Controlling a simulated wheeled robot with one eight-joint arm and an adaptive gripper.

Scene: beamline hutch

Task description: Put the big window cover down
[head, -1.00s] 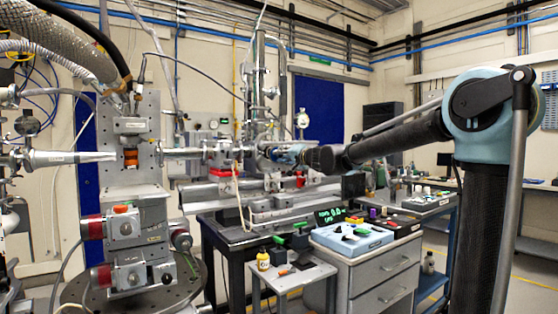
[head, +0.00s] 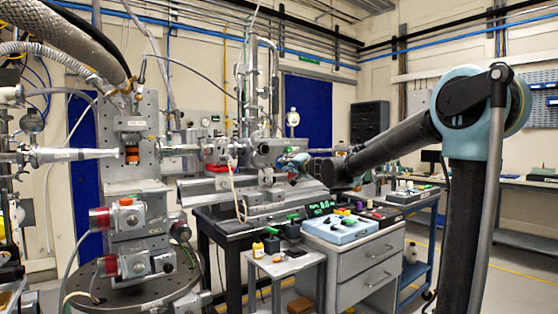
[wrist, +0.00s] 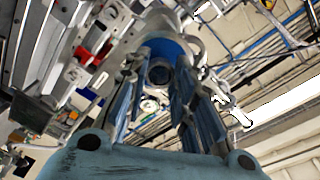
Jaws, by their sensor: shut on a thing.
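My gripper (head: 292,163) is at the end of the outstretched arm, small and partly hidden by the arm, in front of the steel beamline parts in the head view. In the wrist view my gripper (wrist: 163,65) has its two blue fingers on either side of a round blue piece, which appears to be the big window cover (wrist: 168,47). The fingers are shut on it near their tips. A dark round opening shows in or behind its middle; I cannot tell which. The cover cannot be made out clearly in the head view.
A light-blue tray (head: 336,232) with small dark and green items lies on a grey drawer cabinet (head: 352,268). A large instrument stack (head: 130,215) stands at the left. A blue trolley (head: 418,255) stands behind the cabinet.

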